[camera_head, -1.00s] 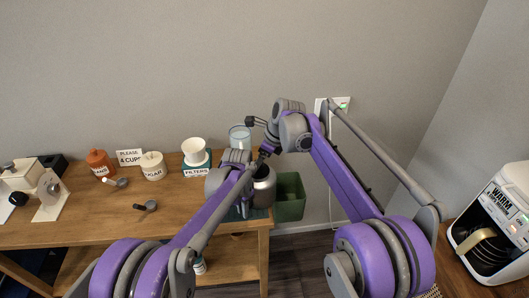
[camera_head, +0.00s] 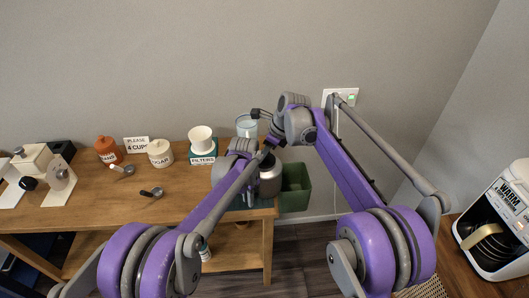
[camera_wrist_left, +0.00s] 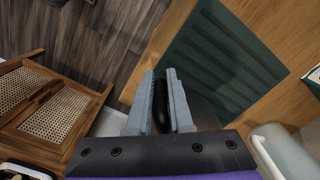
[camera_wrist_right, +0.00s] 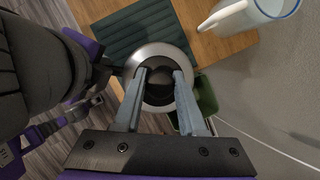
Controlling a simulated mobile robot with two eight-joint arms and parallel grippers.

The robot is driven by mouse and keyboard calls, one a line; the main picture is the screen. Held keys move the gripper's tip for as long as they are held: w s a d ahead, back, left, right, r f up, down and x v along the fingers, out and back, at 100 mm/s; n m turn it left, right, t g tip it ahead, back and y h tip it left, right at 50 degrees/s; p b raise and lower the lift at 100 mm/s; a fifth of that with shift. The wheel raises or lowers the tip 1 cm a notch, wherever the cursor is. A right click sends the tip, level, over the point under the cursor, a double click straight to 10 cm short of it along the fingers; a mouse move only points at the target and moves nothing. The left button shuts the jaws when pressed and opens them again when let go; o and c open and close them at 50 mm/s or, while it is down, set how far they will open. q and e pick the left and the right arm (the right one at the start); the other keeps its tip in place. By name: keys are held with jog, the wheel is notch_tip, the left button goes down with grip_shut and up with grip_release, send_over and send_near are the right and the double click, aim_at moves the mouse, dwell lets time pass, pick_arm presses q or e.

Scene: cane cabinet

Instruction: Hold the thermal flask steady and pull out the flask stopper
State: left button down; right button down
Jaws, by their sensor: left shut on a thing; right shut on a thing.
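The thermal flask (camera_head: 270,184) is a steel vessel near the right end of the wooden table, partly hidden by my arms. In the right wrist view its round shiny top (camera_wrist_right: 161,50) shows from above, with the black flask stopper (camera_wrist_right: 158,82) in its middle. My right gripper (camera_wrist_right: 160,72) is over the flask, its fingers shut on the stopper. My left gripper (camera_wrist_left: 160,74) is beside the flask, shut on an upright black part (camera_wrist_left: 162,106) that looks like the flask's handle. In the head view the arms hide both fingertips and the stopper.
A dark green ribbed mat (camera_wrist_right: 135,30) lies by the flask. A clear jug (camera_head: 246,126) stands behind it and a green bin (camera_head: 295,188) stands right of the table. Filter holder (camera_head: 201,138), sugar jar (camera_head: 160,153) and orange jar (camera_head: 108,150) stand left.

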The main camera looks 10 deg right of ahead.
jog(key=shift+r, duration=3.25)
pick_arm(q)
jog(key=c, duration=0.7)
grip_release()
jog(key=shift+c, duration=0.2)
